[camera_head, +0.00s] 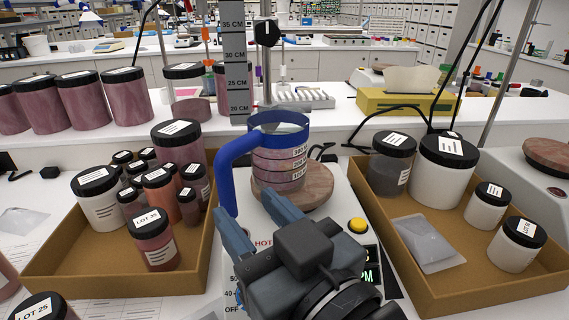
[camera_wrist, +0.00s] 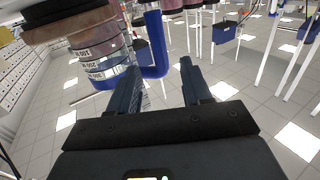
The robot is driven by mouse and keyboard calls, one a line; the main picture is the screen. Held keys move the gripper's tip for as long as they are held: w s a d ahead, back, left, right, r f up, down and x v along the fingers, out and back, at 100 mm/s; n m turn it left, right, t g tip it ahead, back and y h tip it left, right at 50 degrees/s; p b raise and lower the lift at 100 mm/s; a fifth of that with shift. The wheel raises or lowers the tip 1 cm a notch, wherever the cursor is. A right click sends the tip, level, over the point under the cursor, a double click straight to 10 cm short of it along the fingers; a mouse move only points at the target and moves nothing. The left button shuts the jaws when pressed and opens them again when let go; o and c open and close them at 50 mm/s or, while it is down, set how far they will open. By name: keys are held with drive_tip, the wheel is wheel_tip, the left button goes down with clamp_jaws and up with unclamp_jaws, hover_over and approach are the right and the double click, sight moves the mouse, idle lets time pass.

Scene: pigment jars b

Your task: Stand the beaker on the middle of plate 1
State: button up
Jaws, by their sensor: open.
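The beaker (camera_head: 281,165) has a blue rim, blue handle and measuring marks. It stands upright on a round pinkish plate (camera_head: 318,185) on a white hotplate, looking slightly left of the plate's middle. No plate number is readable. In the wrist view the beaker (camera_wrist: 97,58) appears inverted, with its blue handle (camera_wrist: 155,45) visible between the finger directions. My gripper (camera_head: 248,203) is open and empty, just in front of the beaker near the handle's lower end. Its fingers (camera_wrist: 159,68) also show in the wrist view. I cannot tell whether they touch the handle.
A brown tray (camera_head: 195,262) of dark-lidded jars lies left, and another brown tray (camera_head: 440,300) with white jars lies right. A ruled post (camera_head: 236,65) and a clamp stand are behind the beaker. A cable runs behind the right tray. Another round plate (camera_head: 550,152) is far right.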

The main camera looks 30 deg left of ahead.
sight(229, 188)
drive_tip(key=p+x, duration=0.1)
drive_tip(key=x, duration=0.6)
drive_tip(key=shift+w+a+f+p, duration=0.1)
drive_tip(key=shift+w+a+p, duration=0.05)
drive_tip(key=shift+a+p, duration=0.15)
clamp_jaws()
idle(0.4)
